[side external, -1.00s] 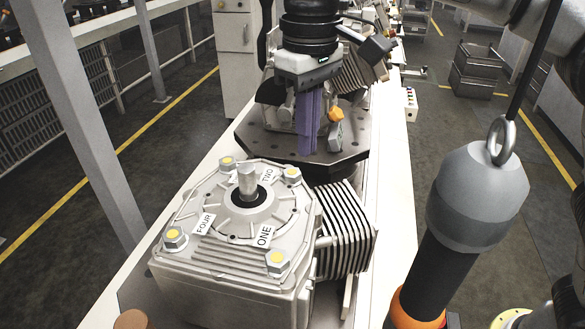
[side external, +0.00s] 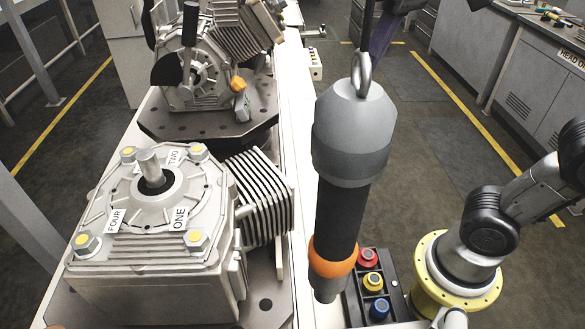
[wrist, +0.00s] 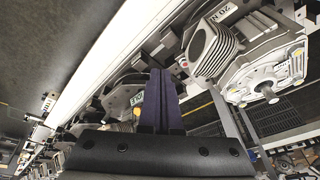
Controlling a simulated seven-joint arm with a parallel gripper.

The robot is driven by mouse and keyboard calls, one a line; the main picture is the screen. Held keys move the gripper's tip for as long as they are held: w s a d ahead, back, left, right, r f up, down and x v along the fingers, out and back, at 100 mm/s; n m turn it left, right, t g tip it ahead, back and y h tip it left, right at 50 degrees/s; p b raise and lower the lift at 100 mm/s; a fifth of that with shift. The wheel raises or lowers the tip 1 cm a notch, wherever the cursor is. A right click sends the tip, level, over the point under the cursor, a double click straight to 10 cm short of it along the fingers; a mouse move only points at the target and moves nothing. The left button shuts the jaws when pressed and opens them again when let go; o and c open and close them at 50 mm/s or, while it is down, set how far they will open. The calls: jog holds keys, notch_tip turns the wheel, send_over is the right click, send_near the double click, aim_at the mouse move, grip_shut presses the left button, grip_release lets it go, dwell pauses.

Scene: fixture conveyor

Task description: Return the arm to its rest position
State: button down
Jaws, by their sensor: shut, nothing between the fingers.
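My gripper (side external: 380,42) is at the top edge of the side view, right of the conveyor and partly cut off, with only its purple fingers clear. In the wrist view, the two purple fingers (wrist: 158,100) lie together, shut, with nothing held between them. The grey housing (side external: 150,225) with bolts at its corners and labels ONE, TWO and FOUR sits on the conveyor at the front left. It also shows at the right of the wrist view (wrist: 265,80). My gripper is apart from it.
A grey hanging tool (side external: 352,135) with a ring and an orange collar stands upright in front. A button box (side external: 370,285) with red, yellow and blue buttons is beside it. A second housing (side external: 205,75) sits on a dark fixture plate (side external: 210,122) behind. Open floor lies right of the conveyor.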

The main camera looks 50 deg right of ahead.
jog(key=s+d+f+t, duration=0.1)
jog(key=s+d+f, duration=0.1)
jog(key=s+f, duration=0.2)
jog(key=s+d+f+t, duration=0.1)
jog(key=s+f, duration=0.3)
jog(key=f, duration=0.6)
jog(key=shift+d+f+n+h, duration=0.3)
jog(key=shift+d+n, duration=0.1)
jog(key=shift+d, duration=0.2)
